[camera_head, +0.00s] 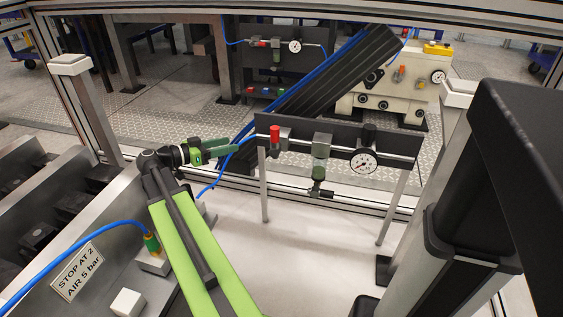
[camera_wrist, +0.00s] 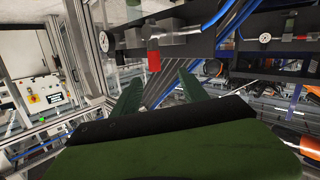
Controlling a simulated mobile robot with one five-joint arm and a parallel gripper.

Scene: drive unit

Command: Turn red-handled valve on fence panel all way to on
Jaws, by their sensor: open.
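The red valve handle (camera_head: 274,133) stands upright at the left end of the pipe on the near dark panel (camera_head: 318,130). In the wrist view the red handle (camera_wrist: 154,60) appears just beyond the fingers, pointing down in that picture. A pressure gauge (camera_head: 364,160) sits to the right on the same pipe. My gripper (camera_head: 237,148) is left of the red handle, with its green fingers pointing toward it and a gap between. The wrist view shows my gripper (camera_wrist: 160,88) open, fingers apart and empty. Nothing hides the handle.
A grey regulator (camera_head: 321,147) and a small green-and-black fitting (camera_head: 317,185) are beside the valve. A blue hose (camera_head: 222,168) runs near my gripper. A second panel (camera_head: 275,62) with a red part stands farther back. The white floor below the near panel is clear.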

